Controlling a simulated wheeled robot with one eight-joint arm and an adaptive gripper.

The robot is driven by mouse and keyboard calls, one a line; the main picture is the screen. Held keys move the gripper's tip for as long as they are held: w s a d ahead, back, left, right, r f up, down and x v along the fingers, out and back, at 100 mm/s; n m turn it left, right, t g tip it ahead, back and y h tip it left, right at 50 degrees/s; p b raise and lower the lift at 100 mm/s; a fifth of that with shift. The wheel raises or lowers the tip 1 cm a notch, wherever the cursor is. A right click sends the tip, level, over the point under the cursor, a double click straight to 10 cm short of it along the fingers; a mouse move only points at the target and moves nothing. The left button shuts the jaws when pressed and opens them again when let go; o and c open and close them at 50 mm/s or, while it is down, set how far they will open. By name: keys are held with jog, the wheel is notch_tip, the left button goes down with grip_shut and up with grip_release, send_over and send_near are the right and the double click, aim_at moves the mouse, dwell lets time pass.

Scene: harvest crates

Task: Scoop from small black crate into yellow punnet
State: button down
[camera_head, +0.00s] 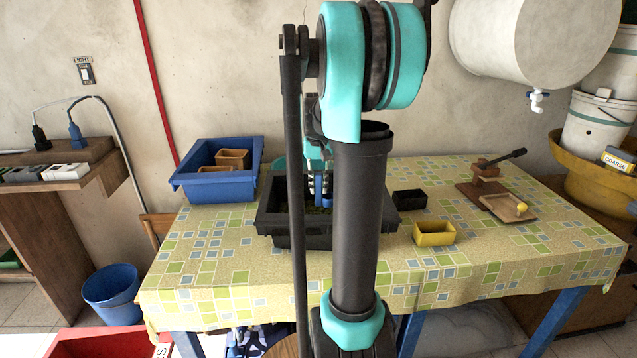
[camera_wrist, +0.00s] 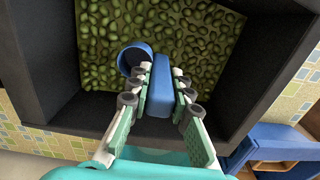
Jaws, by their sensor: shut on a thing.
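My gripper (camera_wrist: 163,82) is shut on the handle of a blue scoop (camera_wrist: 158,101). The scoop's round cup shows at the handle's left and seems to be at or just above the green olive-like fruit (camera_wrist: 190,40). The fruit lies in a black crate (camera_wrist: 268,55), which also shows in the head view (camera_head: 273,226), partly behind my arm. Whether the cup holds any fruit is hard to tell. In the head view my gripper (camera_head: 320,195) reaches down into the crate. The yellow punnet (camera_head: 434,235) stands on the table right of the crate and looks empty.
A blue crate (camera_head: 205,190) with brown punnets (camera_head: 233,158) is at the left. A wooden press-like tool (camera_head: 487,175) and board are at the right. The tablecloth (camera_head: 480,265) is clear in front.

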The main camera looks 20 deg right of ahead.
aim_at(318, 205)
jog(key=shift+f, duration=1.7)
jog(key=shift+r, duration=6.75)
jog(key=shift+s, duration=0.1)
